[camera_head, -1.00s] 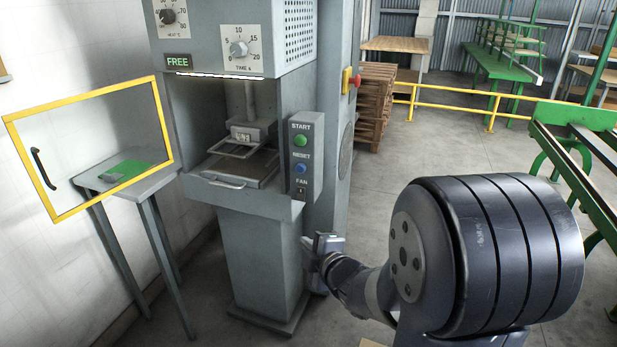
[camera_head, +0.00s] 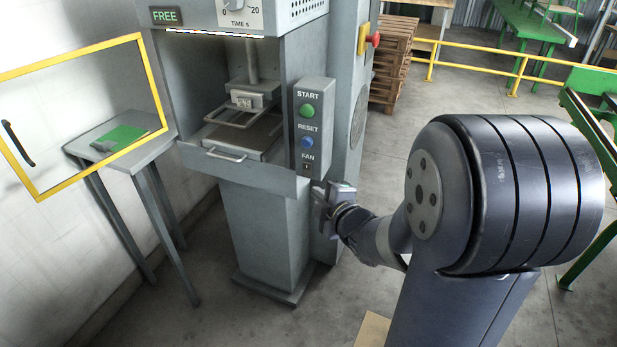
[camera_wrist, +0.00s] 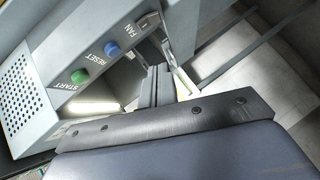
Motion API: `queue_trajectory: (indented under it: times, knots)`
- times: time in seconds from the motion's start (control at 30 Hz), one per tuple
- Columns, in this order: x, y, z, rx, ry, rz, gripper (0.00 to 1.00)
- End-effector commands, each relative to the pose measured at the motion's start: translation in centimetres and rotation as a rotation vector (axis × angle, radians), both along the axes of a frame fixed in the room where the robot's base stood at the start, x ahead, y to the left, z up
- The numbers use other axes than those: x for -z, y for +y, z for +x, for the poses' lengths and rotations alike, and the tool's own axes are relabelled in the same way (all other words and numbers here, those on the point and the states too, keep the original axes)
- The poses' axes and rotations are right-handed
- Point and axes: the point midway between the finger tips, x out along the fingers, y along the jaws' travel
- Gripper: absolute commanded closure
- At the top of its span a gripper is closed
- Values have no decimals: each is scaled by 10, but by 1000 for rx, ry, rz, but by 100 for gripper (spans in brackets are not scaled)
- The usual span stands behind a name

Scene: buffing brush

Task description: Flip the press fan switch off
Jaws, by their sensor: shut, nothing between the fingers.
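The fan switch (camera_head: 306,169) is a small dark toggle under the FAN label at the foot of the press's grey control box (camera_head: 314,115). The switch also shows in the wrist view (camera_wrist: 146,20), near the top; its lever position is too small to tell. My gripper (camera_head: 319,193) is shut and empty, just below and to the right of the switch, close to the box's lower end. In the wrist view my gripper (camera_wrist: 157,70) points toward the end of the box, apart from the switch.
The green START button (camera_head: 308,111) and blue RESET button (camera_head: 307,141) sit above the switch. The press tray (camera_head: 240,150) is to the left. A yellow-framed clear door (camera_head: 70,68) stands open by a small side table (camera_head: 150,148).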

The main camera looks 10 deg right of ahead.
Motion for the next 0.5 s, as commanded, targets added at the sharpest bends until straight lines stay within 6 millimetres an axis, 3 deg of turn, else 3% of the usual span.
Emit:
queue_trajectory:
  times: [0.17, 0.5]
  knots:
    - [5, 4, 15, -2, 1, 0, 100]
    - [20, 14, 65, -2, 3, 0, 100]
